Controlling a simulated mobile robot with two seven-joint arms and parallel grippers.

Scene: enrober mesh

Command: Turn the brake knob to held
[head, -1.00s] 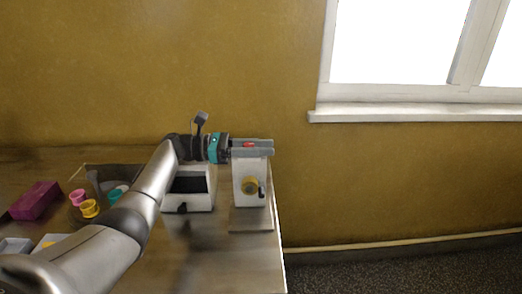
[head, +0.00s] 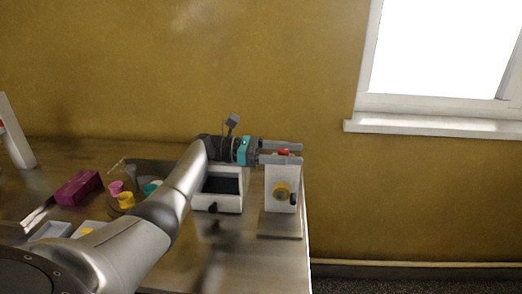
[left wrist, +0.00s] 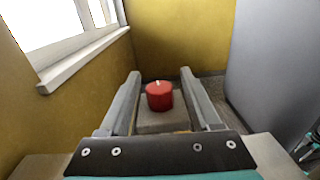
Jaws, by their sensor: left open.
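A red round knob (head: 284,152) with a small pale mark on top sits on the upper face of a white upright box (head: 281,173) near the table's right end. It also shows in the left wrist view (left wrist: 159,97). My left gripper (head: 301,154) is level with the box top, its two fingers either side of the red knob. In the left wrist view, the open left gripper (left wrist: 160,73) shows gaps between both fingers and the knob. My right gripper is not in view.
A magenta block (head: 78,187), pink cup (head: 116,188) and yellow cup (head: 126,200) stand further left. The wall is behind; the table edge (head: 307,240) is close on the right.

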